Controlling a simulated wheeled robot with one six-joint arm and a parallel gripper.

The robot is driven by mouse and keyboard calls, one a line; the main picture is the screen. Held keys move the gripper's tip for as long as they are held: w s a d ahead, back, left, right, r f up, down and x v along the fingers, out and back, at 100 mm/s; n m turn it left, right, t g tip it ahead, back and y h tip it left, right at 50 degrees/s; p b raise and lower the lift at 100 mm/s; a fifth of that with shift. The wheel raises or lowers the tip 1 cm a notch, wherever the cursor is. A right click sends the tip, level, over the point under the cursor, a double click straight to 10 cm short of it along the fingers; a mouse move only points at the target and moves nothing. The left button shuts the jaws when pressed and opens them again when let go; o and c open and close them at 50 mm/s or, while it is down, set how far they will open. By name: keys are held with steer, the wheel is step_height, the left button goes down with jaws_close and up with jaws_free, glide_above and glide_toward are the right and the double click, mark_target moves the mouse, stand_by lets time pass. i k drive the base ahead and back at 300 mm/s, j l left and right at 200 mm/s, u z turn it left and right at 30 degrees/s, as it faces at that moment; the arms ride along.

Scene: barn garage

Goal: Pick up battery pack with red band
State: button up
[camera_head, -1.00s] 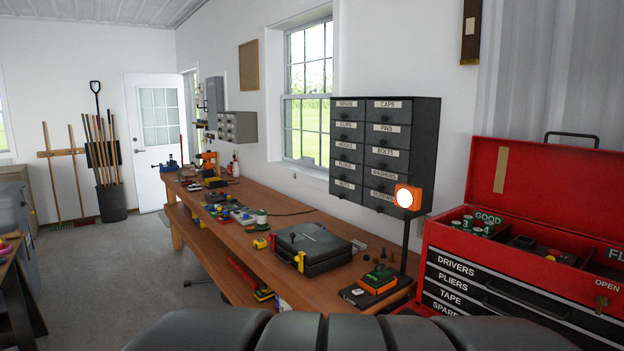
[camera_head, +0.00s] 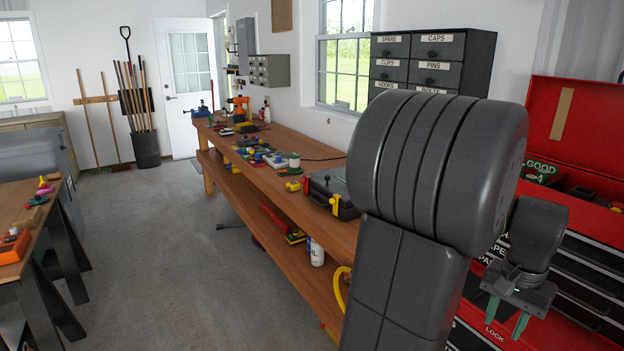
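I cannot make out a battery pack with a red band in the current view. Several small dark, green, red and blue items (camera_head: 268,156) lie on the workbench (camera_head: 318,152), too small to tell apart. My gripper (camera_head: 506,315) hangs at the lower right, pointing down in front of the red tool chest (camera_head: 553,133). Its two green-tipped fingers are spread with nothing between them. My arm hides the near end of the bench.
A black case (camera_head: 326,185) with yellow latches sits on the bench beside my arm. Labelled drawers (camera_head: 436,47) hang above. A sawhorse table (camera_head: 27,228) with an orange tray (camera_head: 12,246) stands at left. The concrete floor (camera_head: 180,250) between table and bench is clear.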

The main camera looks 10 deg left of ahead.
mark_target(217, 127)
steer(key=i+j+u, duration=0.65)
steer(key=i+u, duration=0.15)
steer(key=i, duration=0.15)
steer(key=i+j+u, duration=0.1)
steer(key=i+u, duration=0.25)
steer(key=i, duration=1.85)
steer(key=i+l+u, duration=0.15)
steer(key=i, duration=1.55)
steer(key=i+u, duration=0.15)
steer(key=i, duration=1.6)
steer(key=i+l+z, duration=0.2)
steer(key=i+z, duration=0.8)
steer(key=i+j+z, duration=0.3)
steer(key=i+z, duration=0.15)
steer(key=i, duration=0.1)
